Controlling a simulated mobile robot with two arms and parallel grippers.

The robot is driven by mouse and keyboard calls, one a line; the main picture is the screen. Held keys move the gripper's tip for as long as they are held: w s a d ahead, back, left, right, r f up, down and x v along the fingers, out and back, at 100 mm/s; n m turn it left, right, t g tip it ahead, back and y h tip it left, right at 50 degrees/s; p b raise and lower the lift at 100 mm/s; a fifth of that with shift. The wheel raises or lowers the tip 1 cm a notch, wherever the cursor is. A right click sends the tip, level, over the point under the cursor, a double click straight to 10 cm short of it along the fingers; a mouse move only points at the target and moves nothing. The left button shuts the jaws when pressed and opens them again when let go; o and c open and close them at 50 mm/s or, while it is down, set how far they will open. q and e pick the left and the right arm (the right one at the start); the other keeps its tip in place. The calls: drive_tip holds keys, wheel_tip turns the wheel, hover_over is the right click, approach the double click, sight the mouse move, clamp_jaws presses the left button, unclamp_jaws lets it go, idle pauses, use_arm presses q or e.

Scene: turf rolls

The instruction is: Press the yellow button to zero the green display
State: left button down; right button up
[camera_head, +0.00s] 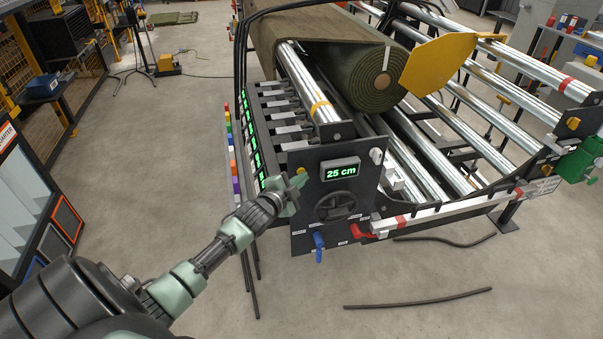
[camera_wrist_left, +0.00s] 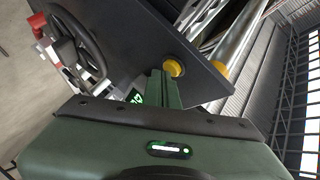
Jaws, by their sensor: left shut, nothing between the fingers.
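The green display (camera_head: 341,170) on the dark control panel (camera_head: 318,228) reads "25 cm". In the left wrist view only a bit of its lit green digits (camera_wrist_left: 136,97) shows beside my fingers. The round yellow button (camera_wrist_left: 173,68) is on the panel close beside my fingertips in that view. In the head view a small yellow spot (camera_head: 301,171) shows at the tip of my gripper, mostly covered. My left gripper (camera_head: 298,181) is shut and empty, at the panel's upper left, left of the display. I cannot tell whether it touches the button. My right gripper is out of view.
A handwheel (camera_head: 336,206) sits below the display, with a blue lever (camera_head: 319,246) and a red lever (camera_head: 361,232) lower down. A turf roll (camera_head: 375,78) and steel rollers (camera_head: 430,160) lie behind.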

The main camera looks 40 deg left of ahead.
use_arm(q)
drive_tip(key=shift+w+a, duration=0.1)
drive_tip(key=shift+a, duration=0.05)
idle(0.5)
drive_tip(key=shift+s+d+p, duration=0.5)
drive_tip(key=shift+s+d, duration=0.05)
drive_tip(key=shift+d, duration=0.1)
drive_tip(key=shift+s+d+p, duration=1.25)
drive_tip(key=shift+s+d, duration=0.35)
drive_tip(key=shift+d, duration=0.3)
